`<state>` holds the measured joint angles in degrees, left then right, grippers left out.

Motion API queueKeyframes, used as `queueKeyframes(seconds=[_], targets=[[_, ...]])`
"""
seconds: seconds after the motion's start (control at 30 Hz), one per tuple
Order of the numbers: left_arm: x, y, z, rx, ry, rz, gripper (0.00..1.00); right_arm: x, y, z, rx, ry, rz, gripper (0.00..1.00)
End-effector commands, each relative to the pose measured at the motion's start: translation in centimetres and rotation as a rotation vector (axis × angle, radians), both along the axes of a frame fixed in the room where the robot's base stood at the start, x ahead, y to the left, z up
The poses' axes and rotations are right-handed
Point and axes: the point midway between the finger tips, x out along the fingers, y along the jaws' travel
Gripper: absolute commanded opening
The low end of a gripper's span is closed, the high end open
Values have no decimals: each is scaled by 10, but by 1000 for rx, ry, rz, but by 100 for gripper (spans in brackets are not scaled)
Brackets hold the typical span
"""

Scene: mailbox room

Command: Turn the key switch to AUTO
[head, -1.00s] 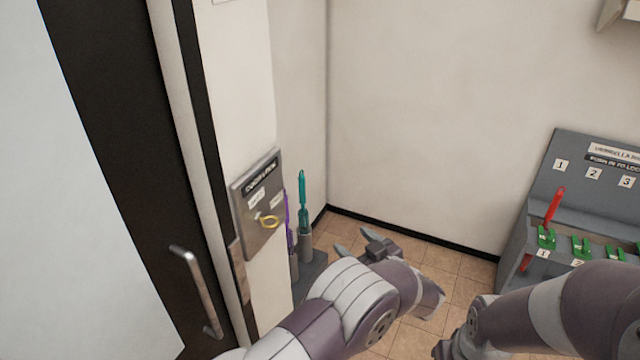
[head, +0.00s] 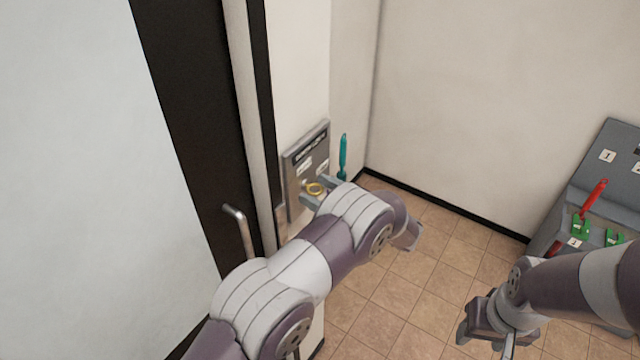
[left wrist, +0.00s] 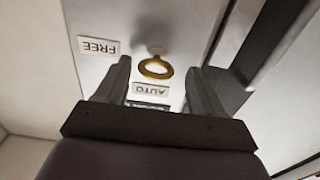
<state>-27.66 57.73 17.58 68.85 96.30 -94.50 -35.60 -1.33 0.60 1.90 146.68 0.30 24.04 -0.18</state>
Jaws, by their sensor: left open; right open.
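The key switch is a yellow ring-shaped key (head: 315,189) on a grey wall panel (head: 292,170) beside the door. In the left wrist view the key (left wrist: 156,68) sits between my open left fingers, apart from both. An AUTO label (left wrist: 150,88) and a FREE label (left wrist: 98,46) are on the panel, upside down in this view. My left gripper (head: 320,190) is open at the panel, with its fingers either side of the key; it also fills the left wrist view (left wrist: 162,85). My right gripper (head: 487,338) is open and empty, low at the right.
A door handle (head: 241,232) stands out left of the panel. The tiled floor (head: 420,270) between is clear.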

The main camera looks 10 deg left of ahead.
Motion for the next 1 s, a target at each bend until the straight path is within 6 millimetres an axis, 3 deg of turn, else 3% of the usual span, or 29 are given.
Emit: queueKeyframes(seconds=[0.23,0.4,0.77,1.0], targets=[[1,1,-1,0,0,-1,68,0,0,0,0,0,0,54],[1,1,-1,0,-1,-1,13,0,0,0,0,0,0,54],[1,1,0,-4,-17,-1,12,0,0,-4,0,0,0,54],[1,1,-4,-39,-117,-1,12,0,0,-27,0,0,0,54]])
